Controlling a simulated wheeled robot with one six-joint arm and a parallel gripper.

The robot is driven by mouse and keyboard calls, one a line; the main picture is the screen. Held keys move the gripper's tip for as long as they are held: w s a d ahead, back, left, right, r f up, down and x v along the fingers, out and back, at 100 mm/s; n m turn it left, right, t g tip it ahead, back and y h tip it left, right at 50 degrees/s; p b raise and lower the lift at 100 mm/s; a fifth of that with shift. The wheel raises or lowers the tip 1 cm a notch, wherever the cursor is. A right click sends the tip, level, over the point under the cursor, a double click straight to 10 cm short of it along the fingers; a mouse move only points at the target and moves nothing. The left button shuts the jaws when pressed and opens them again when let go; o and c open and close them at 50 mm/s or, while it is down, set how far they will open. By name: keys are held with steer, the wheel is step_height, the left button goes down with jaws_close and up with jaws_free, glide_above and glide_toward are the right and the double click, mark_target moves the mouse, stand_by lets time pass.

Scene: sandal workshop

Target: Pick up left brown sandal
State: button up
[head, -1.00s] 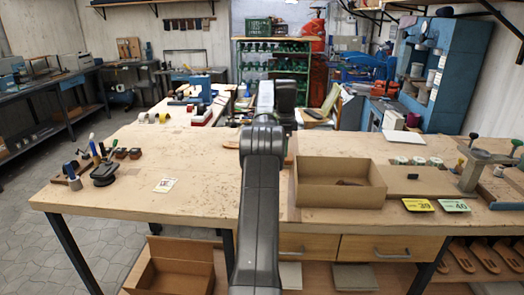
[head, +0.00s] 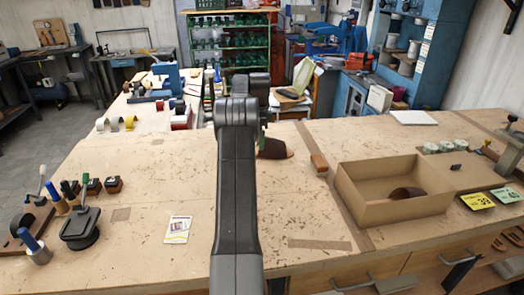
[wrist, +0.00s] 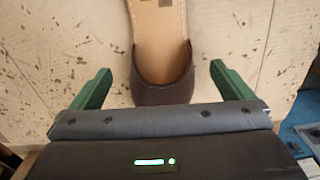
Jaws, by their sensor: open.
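A brown sandal (head: 274,148) lies on the workbench, partly hidden behind my arm in the head view. In the wrist view the sandal (wrist: 163,86) shows its dark brown upper and tan insole; its far end runs out of the top of the picture. My gripper (wrist: 161,69) is open, with one green finger on each side of the sandal's near end. Gaps show between both fingers and the sandal. In the head view the fingers are mostly hidden by my arm. Another brown sandal piece (head: 406,194) lies in the cardboard box.
The open cardboard box (head: 388,212) stands right of my arm, with a small wooden block (head: 319,162) near it. Yellow and green number cards (head: 477,201) lie further right. Stamps and tools (head: 80,228) stand at the left. A paper card (head: 177,229) lies on otherwise clear bench.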

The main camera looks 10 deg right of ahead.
steer(key=shift+a+f+p, duration=0.1)
steer(key=shift+f+p, duration=0.65)
steer(key=shift+f, duration=1.95)
steer(key=shift+w, duration=0.1)
steer(key=c, duration=1.2)
